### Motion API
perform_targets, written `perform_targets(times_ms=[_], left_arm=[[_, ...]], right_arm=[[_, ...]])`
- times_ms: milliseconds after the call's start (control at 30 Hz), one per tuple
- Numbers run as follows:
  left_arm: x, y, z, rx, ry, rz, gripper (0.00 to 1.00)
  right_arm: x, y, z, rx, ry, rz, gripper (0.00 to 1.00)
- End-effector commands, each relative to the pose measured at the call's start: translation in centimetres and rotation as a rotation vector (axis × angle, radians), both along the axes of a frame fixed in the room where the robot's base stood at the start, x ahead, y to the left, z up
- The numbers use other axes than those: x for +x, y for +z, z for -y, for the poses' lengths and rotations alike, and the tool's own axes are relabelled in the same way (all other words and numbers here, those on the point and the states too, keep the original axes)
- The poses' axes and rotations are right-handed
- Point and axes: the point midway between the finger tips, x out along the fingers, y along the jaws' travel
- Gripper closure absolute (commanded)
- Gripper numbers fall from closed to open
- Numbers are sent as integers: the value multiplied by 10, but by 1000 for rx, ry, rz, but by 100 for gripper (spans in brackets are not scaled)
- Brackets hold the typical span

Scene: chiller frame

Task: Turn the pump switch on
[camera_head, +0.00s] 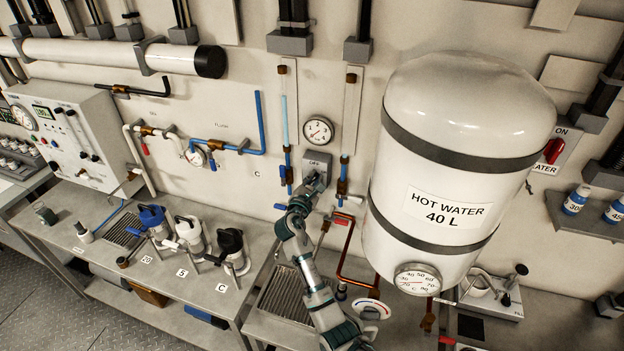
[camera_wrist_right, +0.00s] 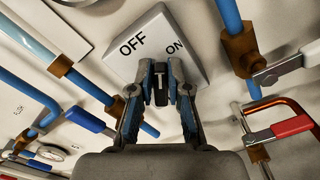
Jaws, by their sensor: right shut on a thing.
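The pump switch is a light grey box (camera_wrist_right: 168,42) marked OFF and ON, with a dark knob (camera_wrist_right: 160,84) on its face. In the head view the switch box (camera_head: 317,162) is on the wall, under a round gauge. My right gripper (camera_wrist_right: 160,90) is at the switch, its two fingers on either side of the knob and shut on it. In the head view the right gripper (camera_head: 312,184) hides much of the box's lower part. The knob's exact angle is hard to tell. My left gripper is in neither view.
A white hot water tank (camera_head: 462,130) stands close right of my right arm. Blue pipes (camera_wrist_right: 232,14) and copper pipes flank the switch. Red (camera_wrist_right: 292,126) and blue (camera_wrist_right: 84,120) valve handles stick out nearby. A bench with several lidded jugs (camera_head: 190,232) is at the left.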

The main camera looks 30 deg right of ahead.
Motion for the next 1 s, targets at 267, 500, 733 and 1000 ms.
perform_targets(times_ms=[267, 500, 733, 1000], left_arm=[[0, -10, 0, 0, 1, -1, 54], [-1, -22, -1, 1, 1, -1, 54], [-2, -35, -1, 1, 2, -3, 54], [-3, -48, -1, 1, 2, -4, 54]], right_arm=[[-2, -2, 3, 166, 3, 205, 100], [-4, -6, 5, 315, 4, 380, 100], [-5, -9, 5, 448, 6, 537, 100], [-6, -12, 6, 567, 6, 676, 100]])
